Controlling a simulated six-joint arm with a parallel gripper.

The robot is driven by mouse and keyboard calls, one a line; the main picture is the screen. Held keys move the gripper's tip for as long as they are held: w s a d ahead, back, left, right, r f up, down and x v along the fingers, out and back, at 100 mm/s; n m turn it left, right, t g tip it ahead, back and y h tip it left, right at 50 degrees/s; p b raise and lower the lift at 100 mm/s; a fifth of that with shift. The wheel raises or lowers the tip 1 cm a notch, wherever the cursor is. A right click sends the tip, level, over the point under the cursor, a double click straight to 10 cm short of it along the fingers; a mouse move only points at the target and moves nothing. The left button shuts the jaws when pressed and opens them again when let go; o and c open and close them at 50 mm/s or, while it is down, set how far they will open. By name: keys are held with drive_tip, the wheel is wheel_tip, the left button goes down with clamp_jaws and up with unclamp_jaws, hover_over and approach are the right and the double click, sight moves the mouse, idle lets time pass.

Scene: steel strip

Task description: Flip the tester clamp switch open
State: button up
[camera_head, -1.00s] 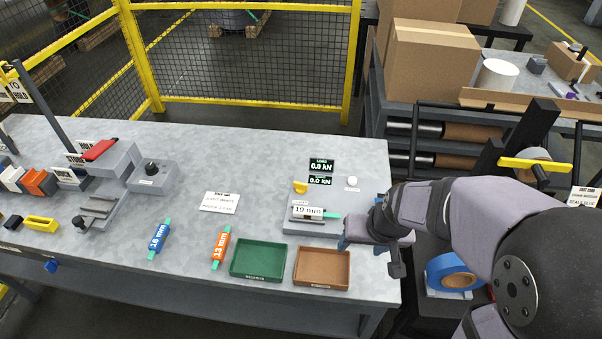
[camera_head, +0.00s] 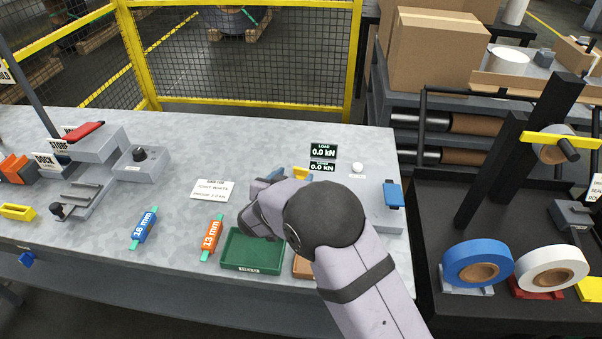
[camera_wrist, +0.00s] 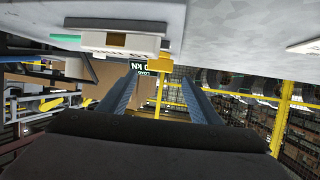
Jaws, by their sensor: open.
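The tester's load display (camera_head: 323,152) reads 0.0 kN. A yellow switch (camera_head: 301,173) stands to its left on the tester; in the wrist view the yellow piece (camera_wrist: 178,55) shows just beyond my fingertips. My gripper (camera_wrist: 160,74) is open, with its two blue fingers apart and nothing visibly held between them. In the head view a blue fingertip (camera_head: 276,174) shows left of the yellow switch, and my arm hides much of the tester. I cannot tell whether finger and switch touch. A pale block with a teal end (camera_wrist: 120,42) is near the left finger.
A green tray (camera_head: 252,267) and a partly hidden brown tray (camera_head: 302,267) lie in front. Blue 16 mm (camera_head: 144,229) and orange 13 mm (camera_head: 212,234) pieces lie left. The table behind is clear.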

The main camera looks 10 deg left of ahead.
sight(301, 169)
drive_tip(key=shift+p+x, duration=1)
drive_tip(key=shift+x, duration=2.65)
drive_tip(key=shift+d, duration=0.1)
drive_tip(key=c, duration=1)
